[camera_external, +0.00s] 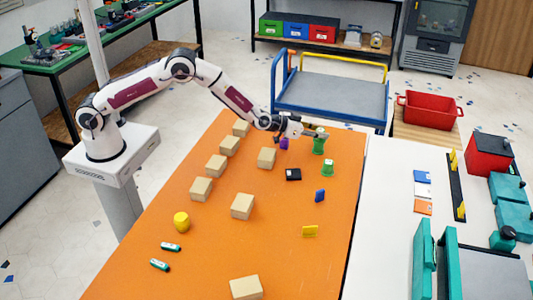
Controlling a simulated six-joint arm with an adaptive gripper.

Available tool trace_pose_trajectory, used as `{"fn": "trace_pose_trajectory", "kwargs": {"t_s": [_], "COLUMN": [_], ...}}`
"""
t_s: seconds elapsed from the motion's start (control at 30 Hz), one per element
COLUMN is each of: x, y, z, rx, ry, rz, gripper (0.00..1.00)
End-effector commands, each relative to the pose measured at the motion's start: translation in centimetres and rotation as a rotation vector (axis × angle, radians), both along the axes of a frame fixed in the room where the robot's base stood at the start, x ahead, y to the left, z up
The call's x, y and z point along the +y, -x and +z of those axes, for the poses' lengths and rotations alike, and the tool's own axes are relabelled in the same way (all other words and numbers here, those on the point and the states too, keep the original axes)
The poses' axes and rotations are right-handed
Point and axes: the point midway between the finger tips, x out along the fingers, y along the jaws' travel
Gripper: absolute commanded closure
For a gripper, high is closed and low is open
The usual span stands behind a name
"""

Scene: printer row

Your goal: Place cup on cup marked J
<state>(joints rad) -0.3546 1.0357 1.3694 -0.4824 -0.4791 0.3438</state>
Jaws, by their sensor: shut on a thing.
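A green cup (318,145) stands out at the far right of the orange table, upright; its base cannot be clearly told apart from what is under it. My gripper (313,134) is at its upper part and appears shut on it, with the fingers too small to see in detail. A second, shorter green cup (327,169) stands upright just in front of it, with a pale patch on top. A yellow cup-like piece (181,222) stands at the left front. No letter J is readable at this size.
Several cardboard-coloured boxes (242,206) stand on the orange table (270,265). Two green markers (160,264) lie front left.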

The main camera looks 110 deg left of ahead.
Motion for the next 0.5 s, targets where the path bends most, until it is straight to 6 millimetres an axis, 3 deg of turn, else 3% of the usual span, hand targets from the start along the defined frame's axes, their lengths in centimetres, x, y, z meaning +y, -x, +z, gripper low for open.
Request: {"fn": "trace_pose_trajectory", "kwargs": {"t_s": [0.2,0.23,0.3,0.5], "x": [0.01,0.0,0.0,0.0], "y": [0.0,0.0,0.0,0.0], "z": [-0.28,-0.27,-0.25,-0.25], "rx": [0.0,-0.001,0.0,0.0], "ry": [0.0,0.001,0.0,0.0], "rz": [0.0,0.0,0.0,0.0], "gripper": [0.89,0.67,0.55,0.55]}}
